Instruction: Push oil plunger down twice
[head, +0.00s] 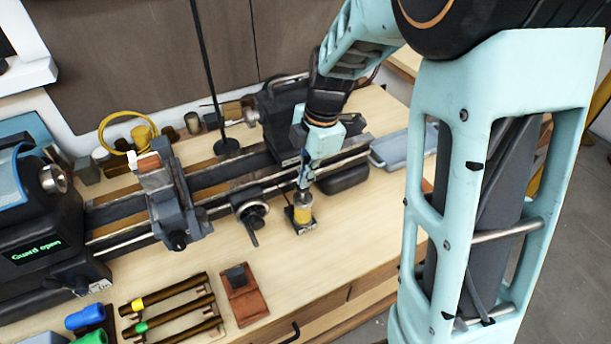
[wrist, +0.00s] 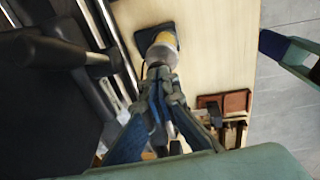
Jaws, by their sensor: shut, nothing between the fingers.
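The oil pot (head: 302,208) is a small yellow cylinder with a grey metal top, standing on a dark square base on the bench in front of the lathe. It also shows in the wrist view (wrist: 162,46), just beyond the fingertips. My gripper (head: 304,184) is shut and empty, pointing down, with its fingertips at the top of the pot. In the wrist view my gripper (wrist: 160,76) overlaps the metal top, and the fingers hide the plunger itself. I cannot tell whether the tips touch it or how far down it is.
The lathe (head: 160,200) runs along the bench behind the pot, with a handwheel (head: 253,212) close to its left. Brown handled tools (head: 180,318) and a reddish-brown block (head: 243,300) lie at the front left. The bench right of the pot is clear.

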